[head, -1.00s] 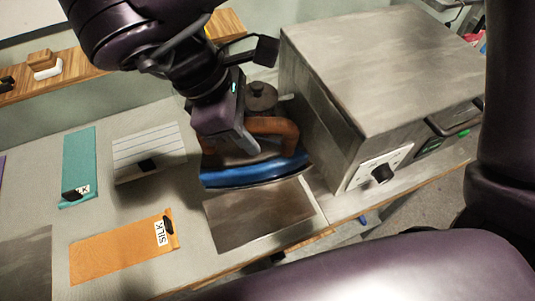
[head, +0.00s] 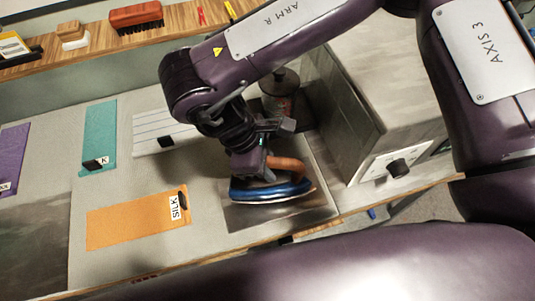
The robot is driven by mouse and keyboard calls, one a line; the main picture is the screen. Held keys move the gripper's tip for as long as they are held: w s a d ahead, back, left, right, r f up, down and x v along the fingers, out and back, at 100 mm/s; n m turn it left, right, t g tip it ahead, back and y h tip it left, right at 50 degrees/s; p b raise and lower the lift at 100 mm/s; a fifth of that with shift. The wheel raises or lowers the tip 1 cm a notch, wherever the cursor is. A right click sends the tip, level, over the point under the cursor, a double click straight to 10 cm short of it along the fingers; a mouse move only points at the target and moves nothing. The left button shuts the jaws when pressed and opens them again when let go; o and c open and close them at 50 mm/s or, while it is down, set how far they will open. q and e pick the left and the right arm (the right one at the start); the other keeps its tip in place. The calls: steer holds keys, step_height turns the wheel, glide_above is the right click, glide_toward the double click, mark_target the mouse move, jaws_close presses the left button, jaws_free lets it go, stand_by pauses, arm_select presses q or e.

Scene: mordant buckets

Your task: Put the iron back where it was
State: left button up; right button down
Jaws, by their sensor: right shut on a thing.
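The iron (head: 268,191) has a blue body, a pale sole and a brown-orange handle. My right gripper (head: 258,172) is shut on the handle, whose near part it hides. The iron is over a flat grey metal plate (head: 312,213) at the table's front edge, roughly level. I cannot tell whether its sole touches the plate or hovers just above it. My left gripper is not in view.
A metal oven-like box (head: 370,120) with a dark knob stands right of the plate. A lidded jar (head: 279,84) is behind the iron. Orange (head: 130,222), teal (head: 99,128) and purple (head: 12,155) strips lie left. A wooden shelf (head: 90,25) holds a brush.

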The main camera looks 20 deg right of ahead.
steer(key=shift+w+f, duration=0.1)
steer(key=shift+f, duration=1.2)
steer(key=c, duration=1.2)
jaws_free()
steer(key=shift+f, duration=0.15)
steer(key=shift+c, duration=0.2)
